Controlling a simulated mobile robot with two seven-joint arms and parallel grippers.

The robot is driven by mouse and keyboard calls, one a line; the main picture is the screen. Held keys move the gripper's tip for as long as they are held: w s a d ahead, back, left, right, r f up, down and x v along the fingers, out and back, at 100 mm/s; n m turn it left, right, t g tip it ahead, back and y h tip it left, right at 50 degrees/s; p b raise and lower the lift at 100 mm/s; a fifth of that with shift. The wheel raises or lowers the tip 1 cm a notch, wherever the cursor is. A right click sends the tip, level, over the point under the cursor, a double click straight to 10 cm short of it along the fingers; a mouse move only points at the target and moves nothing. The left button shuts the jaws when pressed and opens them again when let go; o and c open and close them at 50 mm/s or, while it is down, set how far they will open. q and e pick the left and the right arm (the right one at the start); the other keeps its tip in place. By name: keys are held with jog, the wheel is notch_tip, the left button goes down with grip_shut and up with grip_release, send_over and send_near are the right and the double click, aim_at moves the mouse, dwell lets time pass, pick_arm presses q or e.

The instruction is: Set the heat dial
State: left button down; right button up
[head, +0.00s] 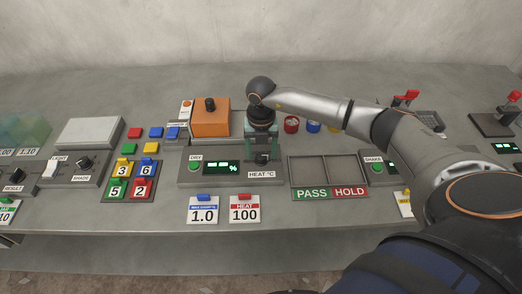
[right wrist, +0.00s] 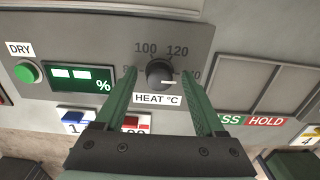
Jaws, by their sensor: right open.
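The heat dial (right wrist: 160,73) is a dark round knob with a white pointer, on a grey panel above the HEAT °C label (right wrist: 163,98). In the right wrist view its pointer aims right, toward a number partly hidden by a finger; 100 and 120 show above. My right gripper (head: 262,153) is open over the panel, pointing down, with one green finger on each side of the dial. I cannot tell whether the fingers touch the knob. A HEAT card (head: 245,210) reads 100. My left gripper is not in view.
The dryer's green button (head: 194,166) and lit % display (head: 220,168) are left of the dial. An orange box (head: 210,120) stands behind. The PASS/HOLD tray (head: 328,172) is at right. A 1.0 card (head: 202,212) stands in front.

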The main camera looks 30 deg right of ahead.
jog(key=shift+c, duration=0.4)
grip_shut()
